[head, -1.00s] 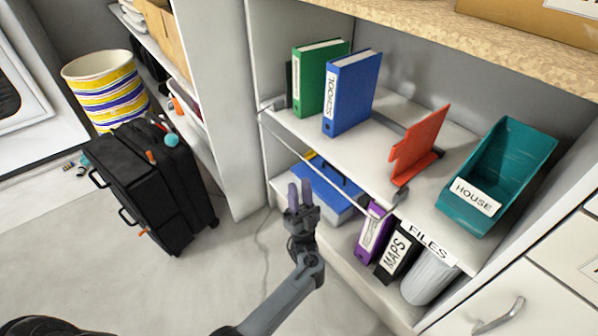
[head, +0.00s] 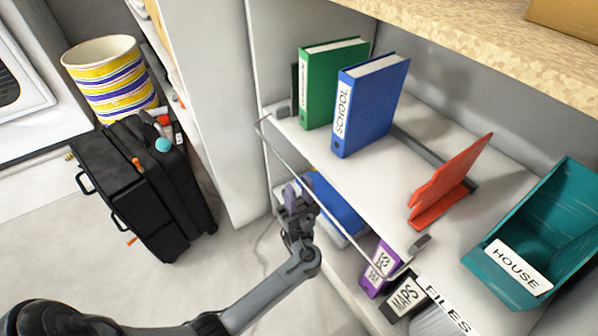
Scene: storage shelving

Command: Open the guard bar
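The guard bar (head: 338,203) is a thin pale rail running along the front of the middle shelf. Its ends join short grey brackets near the shelf's left side and by its front right corner. My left gripper (head: 296,188), with purple fingertips, is just in front of and below the left half of the bar. Its fingers look slightly apart with nothing between them. I cannot tell whether it touches the bar. My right gripper is not in view.
On the shelf (head: 370,190) stand a green binder (head: 326,85), a blue SCHOOL binder (head: 375,100), a red bookend (head: 447,188) and a teal HOUSE bin (head: 525,250). Below are a blue box (head: 335,205) and purple and MAPS (head: 405,297) binders. A black suitcase (head: 140,190) stands left.

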